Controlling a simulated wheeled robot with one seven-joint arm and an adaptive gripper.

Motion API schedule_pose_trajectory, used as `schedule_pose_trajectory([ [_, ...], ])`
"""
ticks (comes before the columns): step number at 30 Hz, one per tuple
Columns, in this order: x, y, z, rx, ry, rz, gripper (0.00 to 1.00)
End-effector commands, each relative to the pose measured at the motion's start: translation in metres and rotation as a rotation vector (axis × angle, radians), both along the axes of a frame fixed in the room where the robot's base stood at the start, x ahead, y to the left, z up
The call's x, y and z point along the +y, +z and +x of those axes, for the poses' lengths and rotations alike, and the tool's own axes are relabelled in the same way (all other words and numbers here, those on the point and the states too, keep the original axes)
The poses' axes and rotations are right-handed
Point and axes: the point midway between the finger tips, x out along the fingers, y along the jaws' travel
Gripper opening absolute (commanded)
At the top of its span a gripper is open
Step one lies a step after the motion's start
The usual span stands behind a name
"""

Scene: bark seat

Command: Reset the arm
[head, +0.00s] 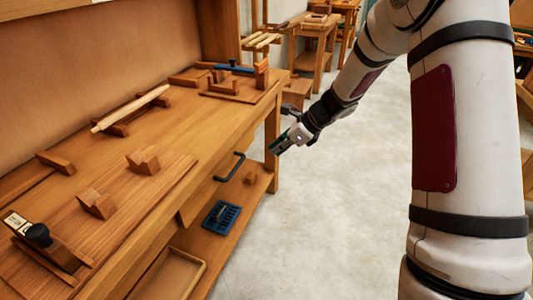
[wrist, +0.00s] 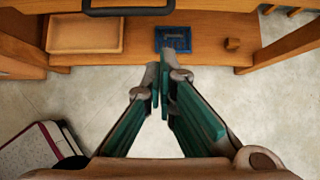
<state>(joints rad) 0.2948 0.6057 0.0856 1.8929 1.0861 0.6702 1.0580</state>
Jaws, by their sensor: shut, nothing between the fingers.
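My arm reaches down from the right in the head view. My gripper (head: 281,146) hangs over open floor just in front of the wooden workbench (head: 180,133), near its right end. In the wrist view my gripper (wrist: 160,88) points toward the bench's lower shelf, with its green-padded fingers together at the tips. It is shut and holds nothing. It appears apart from the bench and the shelf.
A black drawer handle (head: 230,167) sticks out from the bench front. The lower shelf (head: 240,205) holds a blue tray (head: 221,216), a small wooden block (head: 250,178) and a shallow wooden tray (head: 174,278). The grey floor (head: 330,220) beside the bench is clear.

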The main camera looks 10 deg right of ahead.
Motion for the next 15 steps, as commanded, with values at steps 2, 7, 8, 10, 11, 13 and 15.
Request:
schedule_pose_trajectory([
  [2,-0.006,0.01,-0.005,0.0,-0.001,-0.001,0.0],
  [7,-0.013,0.021,-0.01,0.0,0.002,-0.001,0.0],
  [8,-0.013,0.023,-0.011,-0.002,0.007,-0.003,0.0],
  [10,-0.01,0.031,-0.016,-0.017,0.04,-0.017,0.0],
  [11,-0.008,0.037,-0.02,-0.027,0.064,-0.026,0.0],
  [13,0.0,0.054,-0.033,-0.058,0.144,-0.057,0.0],
  [15,0.01,0.075,-0.051,-0.101,0.253,-0.101,0.0],
])
